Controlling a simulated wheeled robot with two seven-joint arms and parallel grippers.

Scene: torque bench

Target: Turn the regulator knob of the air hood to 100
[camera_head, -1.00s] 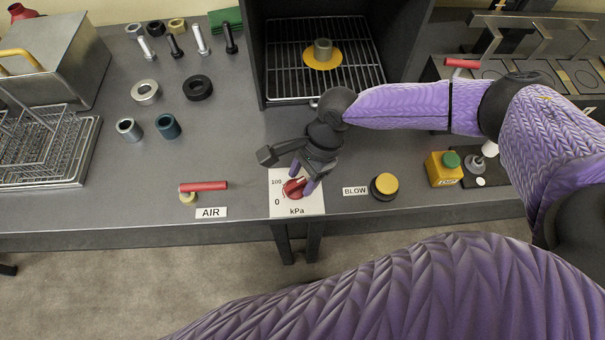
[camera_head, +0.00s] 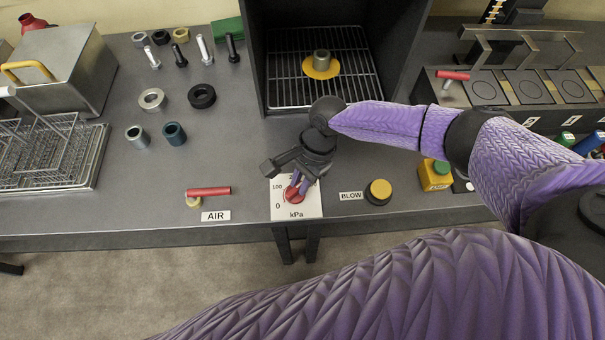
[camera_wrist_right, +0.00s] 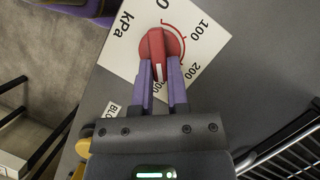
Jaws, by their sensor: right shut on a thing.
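The red regulator knob (camera_head: 291,194) sits on a white kPa dial plate (camera_head: 311,209) at the bench's front edge. In the right wrist view, the knob (camera_wrist_right: 154,43) has a white pointer line on its end between my fingers. The line faces a partly hidden number ending in 00, past the 200 mark; 0 and 100 lie farther round the dial. My right gripper (camera_head: 298,188) is shut on the knob, with one purple finger on each side of its bar, as the right wrist view (camera_wrist_right: 160,66) shows. My left gripper is not in view.
A dark open-fronted box with a wire rack (camera_head: 348,90) stands behind my right wrist. A red-handled valve (camera_head: 209,191) labelled AIR lies left of the dial. A yellow BLOW button (camera_head: 380,189) is at its right. Nuts, bolts and rings are spread at the back left.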

